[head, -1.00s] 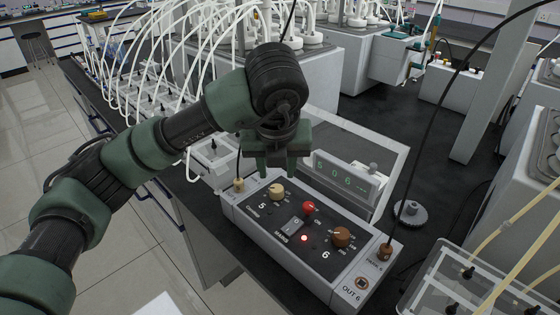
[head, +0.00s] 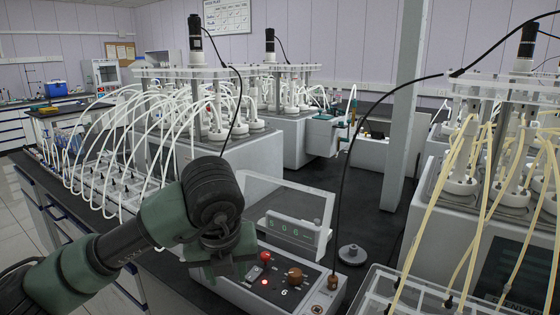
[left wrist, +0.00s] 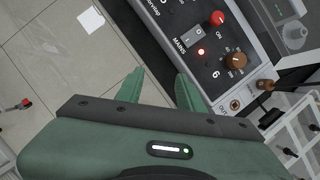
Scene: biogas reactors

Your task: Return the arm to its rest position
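My left arm comes in from the left of the head view. Its gripper (head: 222,270) hangs in front of the left part of a grey control box (head: 240,297), hiding that part of its panel. The left wrist view shows the two green fingers (left wrist: 160,80) apart with nothing between them; they point toward the box's front edge and the floor. The box has a red knob (head: 265,257), a brown knob (head: 295,275) and a lit red lamp (head: 263,282). A MAINS switch (left wrist: 193,36) shows in the left wrist view. My right gripper is not in view.
A digital display (head: 292,229) stands behind the panel. Reactors with white tubes (head: 205,120) fill the back left; one with yellow tubes (head: 460,185) stands right. A clear rack (head: 410,295) is at front right. Floor shows at left.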

